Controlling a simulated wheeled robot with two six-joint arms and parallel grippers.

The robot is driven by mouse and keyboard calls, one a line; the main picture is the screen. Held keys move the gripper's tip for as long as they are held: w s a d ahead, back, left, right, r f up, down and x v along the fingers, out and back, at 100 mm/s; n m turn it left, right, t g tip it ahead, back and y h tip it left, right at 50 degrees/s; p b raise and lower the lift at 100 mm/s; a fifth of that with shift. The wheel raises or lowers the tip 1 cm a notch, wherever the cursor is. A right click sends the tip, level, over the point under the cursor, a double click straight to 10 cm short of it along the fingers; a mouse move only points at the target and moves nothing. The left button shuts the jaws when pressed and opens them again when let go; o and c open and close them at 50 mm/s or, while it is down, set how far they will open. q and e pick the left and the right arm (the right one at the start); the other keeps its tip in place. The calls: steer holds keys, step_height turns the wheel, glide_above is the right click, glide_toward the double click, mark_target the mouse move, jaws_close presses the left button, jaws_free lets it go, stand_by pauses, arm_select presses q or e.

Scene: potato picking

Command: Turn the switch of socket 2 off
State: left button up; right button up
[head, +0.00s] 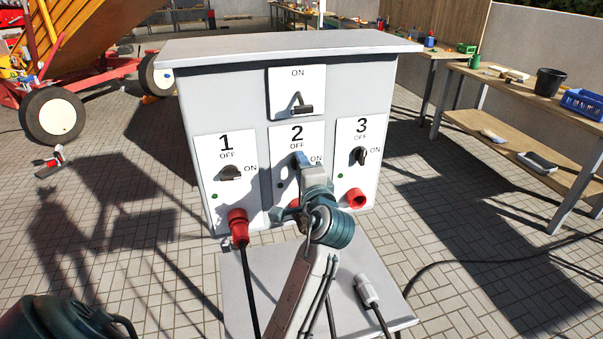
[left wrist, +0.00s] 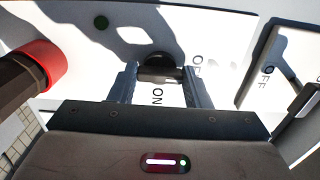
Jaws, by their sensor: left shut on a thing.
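The grey switch box (head: 228,110) carries three numbered panels. My left gripper (head: 299,160) is at the panel of socket 2 (head: 283,138) and covers most of its switch. In the left wrist view, the black switch (left wrist: 160,66) sits between the two fingertips, and the gripper (left wrist: 162,80) is shut on it. ON is printed below it in that view and OFF to its right. The switch's exact turn is hard to tell. The red outlet of socket 2 is mostly hidden by my arm. My right gripper is not in view.
Switch 1 (head: 230,172) and switch 3 (head: 359,155) flank the middle panel, with the main switch (head: 301,106) above. A red plug (head: 238,226) is in socket 1. The red outlet of socket 3 (head: 355,198) is empty. A grey plug (head: 367,289) lies on the base plate.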

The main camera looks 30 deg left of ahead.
arm_select(q)
steer(key=shift+r, duration=0.2)
stand_by(0.3)
steer(key=o, duration=0.9)
steer(key=shift+o, duration=0.4)
steer(key=shift+w+a+f, duration=0.1)
steer(key=shift+w+f, duration=0.05)
